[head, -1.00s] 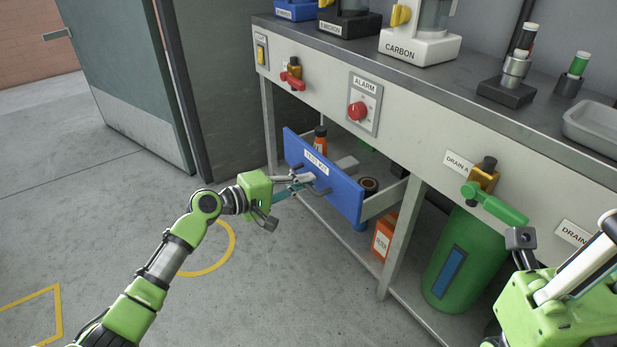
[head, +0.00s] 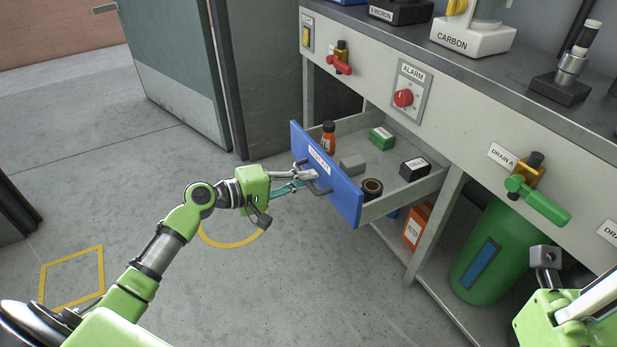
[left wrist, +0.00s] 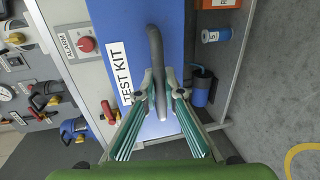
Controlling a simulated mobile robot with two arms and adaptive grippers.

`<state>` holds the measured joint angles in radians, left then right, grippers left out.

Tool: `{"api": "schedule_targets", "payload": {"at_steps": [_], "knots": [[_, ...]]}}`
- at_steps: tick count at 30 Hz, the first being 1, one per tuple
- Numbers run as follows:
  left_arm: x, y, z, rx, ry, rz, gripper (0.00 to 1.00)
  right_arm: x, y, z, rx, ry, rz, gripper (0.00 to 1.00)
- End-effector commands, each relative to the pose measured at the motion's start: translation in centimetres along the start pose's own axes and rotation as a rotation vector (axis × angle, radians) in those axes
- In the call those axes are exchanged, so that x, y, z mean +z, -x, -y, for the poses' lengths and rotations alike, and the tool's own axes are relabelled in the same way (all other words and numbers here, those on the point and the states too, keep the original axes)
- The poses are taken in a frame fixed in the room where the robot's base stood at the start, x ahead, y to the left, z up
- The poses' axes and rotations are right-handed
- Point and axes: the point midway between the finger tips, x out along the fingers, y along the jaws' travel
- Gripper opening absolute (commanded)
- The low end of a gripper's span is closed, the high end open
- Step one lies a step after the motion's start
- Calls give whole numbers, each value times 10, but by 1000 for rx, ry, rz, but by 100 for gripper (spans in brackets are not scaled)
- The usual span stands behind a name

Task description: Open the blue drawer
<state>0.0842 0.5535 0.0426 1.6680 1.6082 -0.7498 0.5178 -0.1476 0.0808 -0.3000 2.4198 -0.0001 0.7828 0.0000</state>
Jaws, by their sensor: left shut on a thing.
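The blue drawer (head: 337,190) stands pulled well out from under the bench, and its inside shows from above. Its front has a white TEST KIT label and a dark bar handle (head: 322,189). My left gripper (head: 308,180) is shut on this handle in front of the drawer. In the left wrist view, the blue front (left wrist: 172,40) fills the middle and the grey handle (left wrist: 156,62) runs between the two fingers. My right gripper (head: 546,262) shows only in part at the lower right, and its fingertips are not clear.
In the drawer lie an orange bottle (head: 328,138), a green box (head: 381,138), a black box (head: 415,168) and a dark roll (head: 372,188). A bench leg (head: 436,225) and a green tank (head: 487,255) stand to the right. The floor to the left is clear.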

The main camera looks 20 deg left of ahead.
Motion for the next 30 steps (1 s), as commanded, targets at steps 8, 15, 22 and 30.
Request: {"api": "schedule_targets", "payload": {"at_steps": [8, 15, 22, 30], "knots": [[0, 0, 1, -2, 0, 1, 0, 0, 0, 0, -1, 0, 0, 0], [0, 0, 1, -1, 0, 0, 25, 0, 0, 0, -1, 0, -1, 0], [0, 1, 0, -1, 0, 0, 25, -1, -1, 0, -4, 1, -4, 0], [0, 38, 2, -4, 1, -2, 25, 0, -1, 0, -2, 0, -3, 0]]}}
